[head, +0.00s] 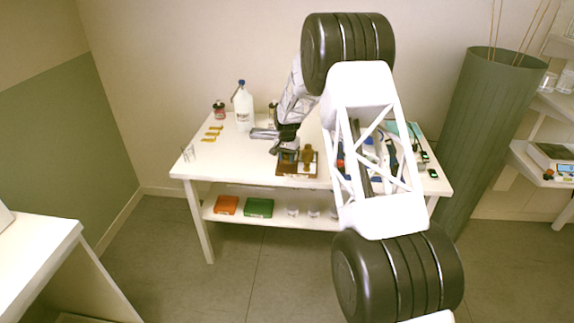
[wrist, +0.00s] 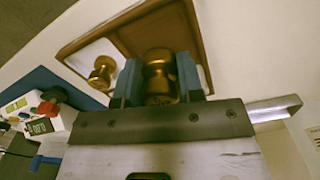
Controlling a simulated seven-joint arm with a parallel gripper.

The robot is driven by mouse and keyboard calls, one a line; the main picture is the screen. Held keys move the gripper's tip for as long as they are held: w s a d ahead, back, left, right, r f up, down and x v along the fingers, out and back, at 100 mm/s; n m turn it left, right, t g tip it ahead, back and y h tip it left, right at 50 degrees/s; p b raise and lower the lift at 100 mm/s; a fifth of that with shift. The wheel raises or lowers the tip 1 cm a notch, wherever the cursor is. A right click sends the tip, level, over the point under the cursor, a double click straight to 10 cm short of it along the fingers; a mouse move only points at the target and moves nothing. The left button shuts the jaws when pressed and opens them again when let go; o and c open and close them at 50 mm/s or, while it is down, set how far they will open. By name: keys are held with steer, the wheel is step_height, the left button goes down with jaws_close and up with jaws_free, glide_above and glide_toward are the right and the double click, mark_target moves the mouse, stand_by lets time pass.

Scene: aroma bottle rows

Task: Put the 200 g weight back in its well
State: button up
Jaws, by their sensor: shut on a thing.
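My gripper (wrist: 160,82) is shut on a brass weight (wrist: 159,76), with a blue finger on each side of it. No mark on the weight can be read. The held weight is over or at the brown wooden weight block (wrist: 203,38); I cannot tell whether it touches a well.
The white table (head: 240,160) has free room left of the block. Yellow pieces (head: 213,134), a clear jug (head: 243,106) and a dark red jar (head: 219,110) stand at the back left. Several small items lie at the right, partly hidden by my arm.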

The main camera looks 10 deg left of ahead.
mark_target(287, 169)
steer(key=shift+f, duration=1.75)
steer(key=shift+f, duration=0.1)
steer(key=o, duration=0.6)
step_height(287, 169, up, 12)
steer(key=shift+r, duration=0.1)
steer(key=shift+r, duration=0.1)
stand_by(0.6)
